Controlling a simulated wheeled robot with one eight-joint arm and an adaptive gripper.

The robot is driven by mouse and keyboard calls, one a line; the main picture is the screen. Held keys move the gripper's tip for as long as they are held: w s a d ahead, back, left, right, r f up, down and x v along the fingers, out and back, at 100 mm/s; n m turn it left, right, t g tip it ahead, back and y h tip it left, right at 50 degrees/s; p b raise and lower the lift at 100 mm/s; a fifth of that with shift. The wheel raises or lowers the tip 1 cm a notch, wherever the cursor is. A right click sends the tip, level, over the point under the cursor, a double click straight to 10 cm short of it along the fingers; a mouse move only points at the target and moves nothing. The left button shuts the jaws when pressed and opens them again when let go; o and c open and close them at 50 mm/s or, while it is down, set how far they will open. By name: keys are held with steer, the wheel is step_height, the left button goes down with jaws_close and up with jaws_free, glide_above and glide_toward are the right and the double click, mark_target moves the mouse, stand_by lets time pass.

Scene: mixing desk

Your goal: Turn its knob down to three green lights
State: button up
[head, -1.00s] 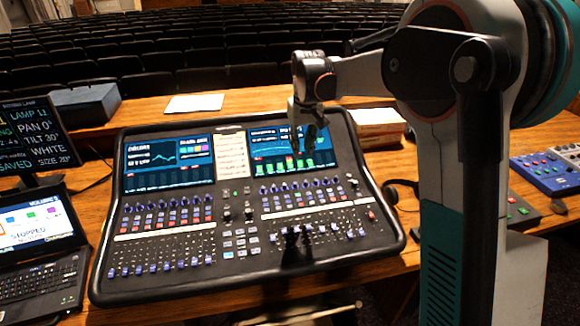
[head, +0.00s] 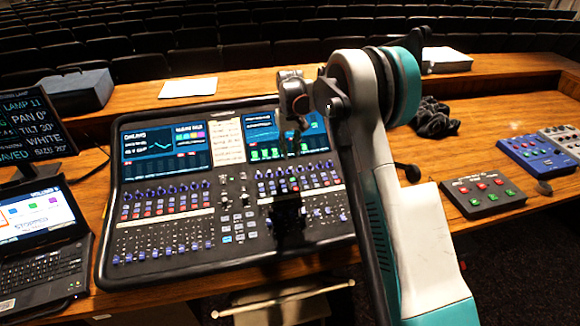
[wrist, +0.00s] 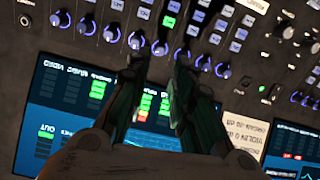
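The mixing desk (head: 110,245) is a black console with two lit screens and rows of blue-ringed knobs (head: 170,189). My gripper (head: 298,142) is above its right half, by the lower edge of the right screen (head: 258,135). In the wrist view the dark green fingers (wrist: 160,58) are apart, with nothing seen held between them. Their tips are close to one blue-ringed knob (wrist: 160,48) in a row; contact cannot be told.
A cream label strip (head: 229,140) lies between the screens. A laptop (head: 40,250) and a lamp display (head: 35,125) stand at left. A small box with red and green buttons (head: 483,195) and a blue mixer (head: 535,155) are at right.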

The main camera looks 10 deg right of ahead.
mark_target(290, 168)
step_height(290, 168, down, 8)
steer(key=shift+r+b, duration=0.1)
steer(key=shift+b, duration=0.35)
jaws_close()
